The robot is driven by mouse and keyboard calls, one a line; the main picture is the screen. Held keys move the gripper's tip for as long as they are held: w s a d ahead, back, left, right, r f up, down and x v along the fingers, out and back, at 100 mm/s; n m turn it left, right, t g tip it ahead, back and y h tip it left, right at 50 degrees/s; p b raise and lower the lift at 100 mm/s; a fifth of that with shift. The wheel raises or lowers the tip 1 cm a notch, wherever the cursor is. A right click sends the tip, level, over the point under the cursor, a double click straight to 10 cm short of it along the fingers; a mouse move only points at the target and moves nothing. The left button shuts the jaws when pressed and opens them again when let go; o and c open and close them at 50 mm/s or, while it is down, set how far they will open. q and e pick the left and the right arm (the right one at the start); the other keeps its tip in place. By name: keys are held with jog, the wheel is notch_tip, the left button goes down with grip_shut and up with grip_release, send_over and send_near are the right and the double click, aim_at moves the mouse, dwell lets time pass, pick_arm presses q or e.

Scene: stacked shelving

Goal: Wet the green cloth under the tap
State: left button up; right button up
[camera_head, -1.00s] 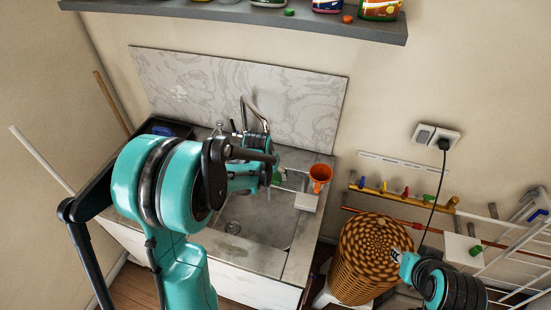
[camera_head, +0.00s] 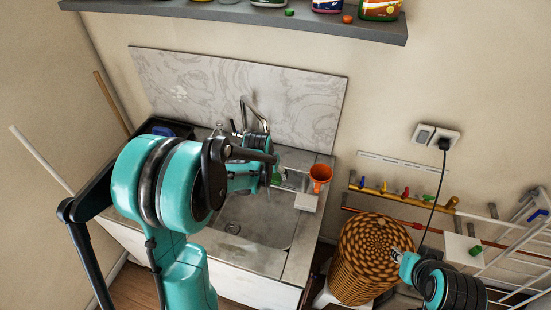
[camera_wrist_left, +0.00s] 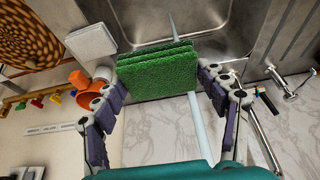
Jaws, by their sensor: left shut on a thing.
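The green cloth (camera_wrist_left: 158,72), a thick folded block, is between the fingers of my left gripper (camera_wrist_left: 162,84), which is shut on it in the left wrist view. In the head view only a bit of the cloth (camera_head: 277,179) shows beside my left gripper (camera_head: 270,177), above the sink basin (camera_head: 262,220). The tap (camera_head: 252,108) rises behind the gripper; its spout end is hidden there. A pale strip (camera_wrist_left: 197,117) shows by the cloth; I cannot tell if it is water. My right gripper (camera_head: 398,254) is over the wicker basket, its fingers too small to read.
An orange cup (camera_head: 320,175) and a white block (camera_head: 306,202) stand on the sink's right rim. The wicker basket (camera_head: 366,262) stands to the right. A marbled splashback (camera_head: 235,95) is behind the sink, and a shelf (camera_head: 235,14) with bottles hangs above.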

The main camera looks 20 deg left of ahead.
pick_arm(q)
jog(key=s+r+p, duration=0.2)
jog(key=s+r, duration=0.2)
jog(key=s, duration=0.1)
jog(key=shift+d+p, duration=0.4)
jog(key=shift+d, duration=0.05)
